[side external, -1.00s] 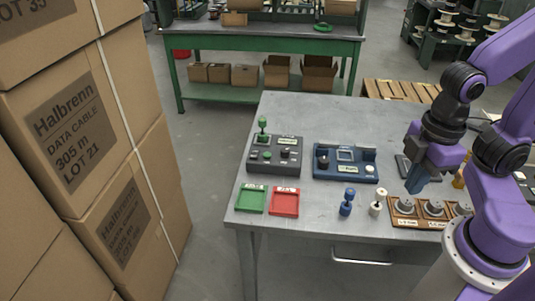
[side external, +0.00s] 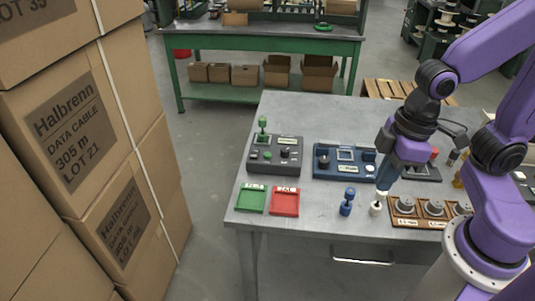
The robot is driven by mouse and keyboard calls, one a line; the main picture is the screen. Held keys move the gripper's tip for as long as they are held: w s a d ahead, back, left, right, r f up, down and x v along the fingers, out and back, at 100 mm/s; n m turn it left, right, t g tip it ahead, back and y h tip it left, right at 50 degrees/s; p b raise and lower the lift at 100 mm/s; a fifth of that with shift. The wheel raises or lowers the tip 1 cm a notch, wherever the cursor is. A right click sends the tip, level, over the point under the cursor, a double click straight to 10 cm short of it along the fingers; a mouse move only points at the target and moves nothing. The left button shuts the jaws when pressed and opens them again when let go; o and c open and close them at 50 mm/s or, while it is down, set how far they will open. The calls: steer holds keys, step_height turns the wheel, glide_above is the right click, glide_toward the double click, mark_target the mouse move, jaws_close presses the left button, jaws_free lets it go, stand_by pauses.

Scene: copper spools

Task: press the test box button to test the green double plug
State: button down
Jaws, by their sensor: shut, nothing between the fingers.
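The green double plug (side external: 263,130) stands upright at the back left of a dark grey box (side external: 288,143). That box, which looks like the test box, has a small display, dark knobs and a green button-like part (side external: 266,155) on its front. My gripper (side external: 382,193) is shut and empty, pointing down to the right of the box.
A blue device (side external: 338,174) with a small screen lies between the grey box and my gripper. A blue plug (side external: 346,207) stands in front. A green tray (side external: 240,205) and a red tray (side external: 297,208) sit at left. A wooden block with round fittings (side external: 404,220) is at right.

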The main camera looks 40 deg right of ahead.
steer(key=w+a+f+m+t+y, duration=0.1)
steer(key=w+a+m+t, duration=0.2)
steer(key=w, duration=0.5)
steer(key=w+a+f+m+y, duration=0.15)
steer(key=w+m, duration=0.25)
steer(key=w, duration=0.4)
steer(key=m+t, duration=0.5)
steer(key=m, duration=0.3)
glide_above(271, 155)
steer(key=shift+w+f+h, duration=0.1)
steer(key=shift+f+h, duration=0.25)
steer(key=shift+f, duration=0.05)
steer(key=shift+f, duration=0.1)
steer(key=shift+f, duration=4.3)
steer(key=shift+f, duration=0.95)
steer(key=shift+r, duration=0.95)
steer(key=shift+r, duration=0.1)
